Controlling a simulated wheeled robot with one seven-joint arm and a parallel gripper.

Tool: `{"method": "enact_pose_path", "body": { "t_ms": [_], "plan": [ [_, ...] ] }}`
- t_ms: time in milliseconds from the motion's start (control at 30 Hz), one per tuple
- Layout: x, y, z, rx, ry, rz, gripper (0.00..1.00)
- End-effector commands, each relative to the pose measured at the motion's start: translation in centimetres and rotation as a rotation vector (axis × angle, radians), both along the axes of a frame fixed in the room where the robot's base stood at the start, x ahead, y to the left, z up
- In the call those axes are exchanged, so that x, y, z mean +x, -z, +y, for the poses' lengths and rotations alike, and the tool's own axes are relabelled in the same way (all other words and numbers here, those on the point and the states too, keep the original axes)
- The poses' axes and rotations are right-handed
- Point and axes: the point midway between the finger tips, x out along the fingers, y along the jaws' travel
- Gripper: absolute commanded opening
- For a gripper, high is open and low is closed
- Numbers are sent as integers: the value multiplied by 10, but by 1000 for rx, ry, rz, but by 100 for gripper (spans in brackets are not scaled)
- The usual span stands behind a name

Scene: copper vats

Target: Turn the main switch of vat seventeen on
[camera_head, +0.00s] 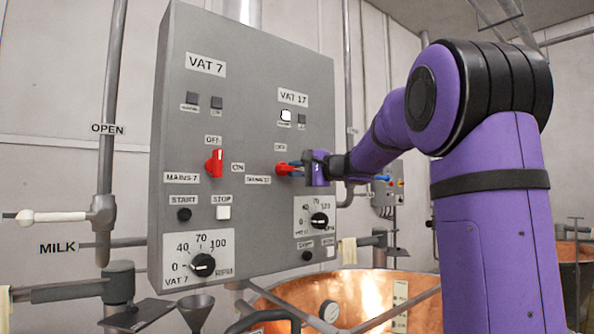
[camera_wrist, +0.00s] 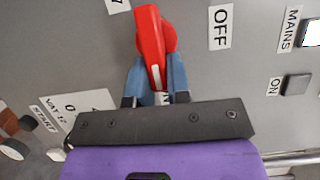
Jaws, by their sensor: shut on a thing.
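The red main switch of vat 17 (camera_head: 282,169) sits on the right half of the grey panel, under the VAT 17 label (camera_head: 293,98). The label behind the fingers is mostly hidden. The lamp (camera_head: 286,115) above the switch is lit white.
The vat 7 switch (camera_head: 214,163) stands upright to the left, under its own OFF label. START and STOP buttons and a speed dial (camera_head: 319,219) lie below. A copper vat (camera_head: 345,290) stands under the panel. My arm fills the right side.

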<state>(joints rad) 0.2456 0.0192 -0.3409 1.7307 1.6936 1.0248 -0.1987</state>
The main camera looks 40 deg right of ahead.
Motion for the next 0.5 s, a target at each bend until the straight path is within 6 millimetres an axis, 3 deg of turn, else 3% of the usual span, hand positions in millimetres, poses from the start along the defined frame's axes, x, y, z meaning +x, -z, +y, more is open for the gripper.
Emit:
{"method": "enact_pose_path", "body": {
  "t_ms": [233,267,333,500],
  "plan": [
    [1,1,2,2,-5,2,0],
    [1,1,2,2,-5,2,24],
    [1,1,2,1,-4,2,40],
    [1,0,1,1,-3,2,43]
  ]
}}
